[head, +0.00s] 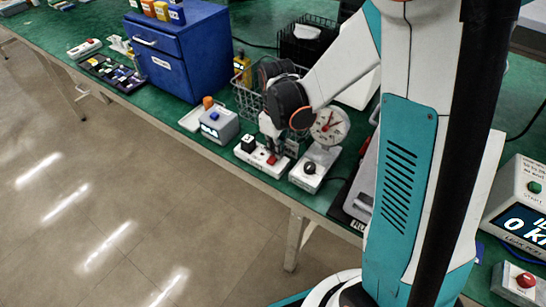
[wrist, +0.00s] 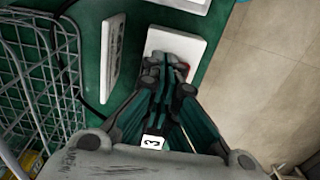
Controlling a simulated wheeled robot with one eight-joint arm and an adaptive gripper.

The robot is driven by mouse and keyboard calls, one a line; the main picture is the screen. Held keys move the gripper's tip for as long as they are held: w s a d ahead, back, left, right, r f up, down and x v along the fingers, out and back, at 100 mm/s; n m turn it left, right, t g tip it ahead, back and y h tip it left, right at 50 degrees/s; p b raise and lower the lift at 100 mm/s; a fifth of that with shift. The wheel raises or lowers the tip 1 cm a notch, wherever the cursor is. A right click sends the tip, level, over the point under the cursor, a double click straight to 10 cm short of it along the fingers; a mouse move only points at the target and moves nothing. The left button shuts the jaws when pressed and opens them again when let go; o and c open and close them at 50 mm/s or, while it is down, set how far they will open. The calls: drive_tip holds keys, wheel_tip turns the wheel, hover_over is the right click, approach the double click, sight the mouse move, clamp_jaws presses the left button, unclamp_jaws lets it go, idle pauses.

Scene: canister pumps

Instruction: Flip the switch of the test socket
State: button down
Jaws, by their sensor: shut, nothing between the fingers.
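The test socket appears to be the low white box (head: 258,165) at the bench's front edge, with a small red switch (head: 271,159) on top. A black block (head: 248,143) sits at its left end. My gripper (head: 270,148) points down at the box, close above or touching it near the red switch; I cannot tell which. In the wrist view my shut, empty fingertips (wrist: 168,75) cover much of a white plate (wrist: 176,42). Only a sliver of red (wrist: 183,69) shows beside them. A white tag marked 3 (wrist: 152,142) shows between the finger links.
A grey box with a blue button (head: 219,125) stands left of the socket. A dial gauge on a white stand (head: 330,126) with a black knob is close on the right. A wire basket (head: 247,101) and blue drawer cabinet (head: 183,55) stand behind. Floor is open in front.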

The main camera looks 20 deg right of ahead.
drive_tip(key=shift+f, duration=0.15)
drive_tip(key=shift+r+p, duration=2.4)
drive_tip(key=shift+r, duration=1.15)
drive_tip(key=s+r+m+t, duration=0.7)
drive_tip(key=s+r, duration=0.8)
drive_tip(key=r, duration=0.1)
drive_tip(key=shift+r, duration=0.3)
